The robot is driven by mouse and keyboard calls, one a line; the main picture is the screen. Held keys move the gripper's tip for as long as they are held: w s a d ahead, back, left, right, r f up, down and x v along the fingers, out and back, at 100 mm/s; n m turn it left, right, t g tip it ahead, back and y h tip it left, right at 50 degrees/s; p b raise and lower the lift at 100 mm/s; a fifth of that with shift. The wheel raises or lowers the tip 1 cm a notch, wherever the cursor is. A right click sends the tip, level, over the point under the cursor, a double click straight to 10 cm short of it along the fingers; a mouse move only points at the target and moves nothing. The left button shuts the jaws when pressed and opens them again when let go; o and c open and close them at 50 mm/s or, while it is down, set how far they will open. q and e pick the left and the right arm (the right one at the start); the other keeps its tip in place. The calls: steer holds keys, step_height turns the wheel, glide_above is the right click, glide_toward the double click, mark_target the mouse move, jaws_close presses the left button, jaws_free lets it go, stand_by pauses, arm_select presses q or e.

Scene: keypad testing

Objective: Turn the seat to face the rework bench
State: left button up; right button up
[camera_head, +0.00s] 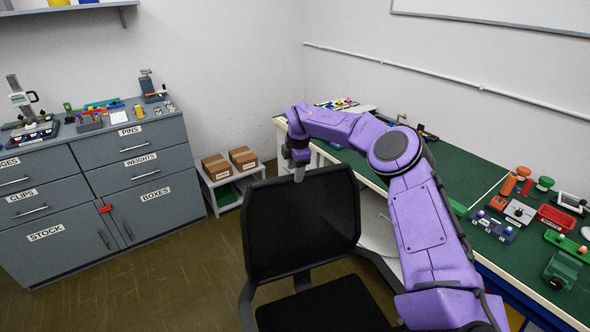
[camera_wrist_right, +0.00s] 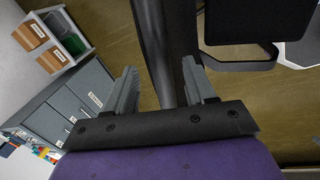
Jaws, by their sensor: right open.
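The seat is a black swivel chair with a mesh backrest (camera_head: 302,225) and a dark seat pan (camera_head: 325,306). The backrest stands on the far side of the pan, so the chair opens toward the bottom of the head view. The green-topped bench (camera_head: 465,178) runs along the right wall beside it. My right gripper (camera_head: 299,177) is at the backrest's top edge, pointing down. In the right wrist view its two fingers (camera_wrist_right: 160,88) are apart, with the dark backrest edge (camera_wrist_right: 153,40) running between them; contact cannot be told. My left gripper is out of view.
Grey drawer cabinets (camera_head: 100,190) stand at the left wall. A low white shelf (camera_head: 226,190) with cardboard boxes (camera_head: 217,167) is in the corner. Small devices and a red tray (camera_head: 556,218) lie on the bench. Floor (camera_head: 165,270) left of the chair is clear.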

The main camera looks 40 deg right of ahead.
steer(key=shift+w+d+f, duration=0.15)
steer(key=shift+f, duration=0.5)
steer(key=shift+s+f, duration=0.2)
steer(key=shift+f, duration=0.1)
steer(key=shift+f, duration=0.1)
jaws_close()
